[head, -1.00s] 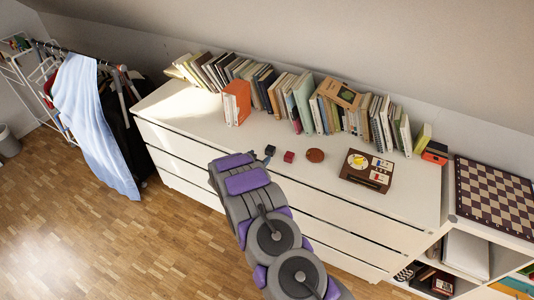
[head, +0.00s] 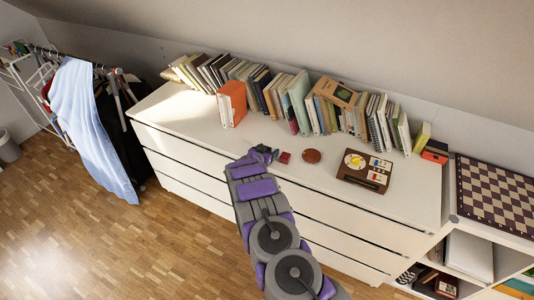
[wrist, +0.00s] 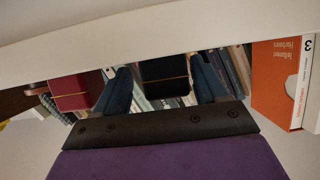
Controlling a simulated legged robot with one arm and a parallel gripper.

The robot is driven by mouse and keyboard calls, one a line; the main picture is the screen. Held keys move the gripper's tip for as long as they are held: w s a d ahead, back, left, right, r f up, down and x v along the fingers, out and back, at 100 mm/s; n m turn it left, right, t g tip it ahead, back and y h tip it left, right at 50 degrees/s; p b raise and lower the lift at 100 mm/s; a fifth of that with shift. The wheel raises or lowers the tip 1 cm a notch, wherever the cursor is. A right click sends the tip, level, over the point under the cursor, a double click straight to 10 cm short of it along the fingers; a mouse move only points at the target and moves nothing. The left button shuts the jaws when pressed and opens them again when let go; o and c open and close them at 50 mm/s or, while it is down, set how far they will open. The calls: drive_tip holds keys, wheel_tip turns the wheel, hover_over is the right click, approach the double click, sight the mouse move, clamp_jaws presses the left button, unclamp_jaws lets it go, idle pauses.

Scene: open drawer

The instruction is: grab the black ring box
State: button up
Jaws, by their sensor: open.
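The black ring box (wrist: 165,76), with a thin gold line around it, sits on the white dresser top. In the wrist view it shows between the two dark blue fingers of my gripper (wrist: 160,78). The gripper is open, with one finger on each side of the box. I cannot tell whether either finger touches it. In the head view my gripper (head: 265,154) is at the dresser's front part and largely hides the black box. A dark red box (head: 285,157) stands just right of the gripper; it also shows outside the left finger in the wrist view (wrist: 76,88).
A round brown-red disc (head: 312,156) and a brown game box (head: 363,171) lie farther right on the dresser (head: 190,110). The dresser's left part is clear.

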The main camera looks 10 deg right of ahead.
drive_tip(key=shift+a, duration=0.85)
drive_tip(key=c, duration=0.5)
drive_tip(key=shift+d, duration=0.6)
drive_tip(key=c, duration=0.5)
drive_tip(key=shift+c, duration=0.2)
drive_tip(key=shift+a, duration=0.15)
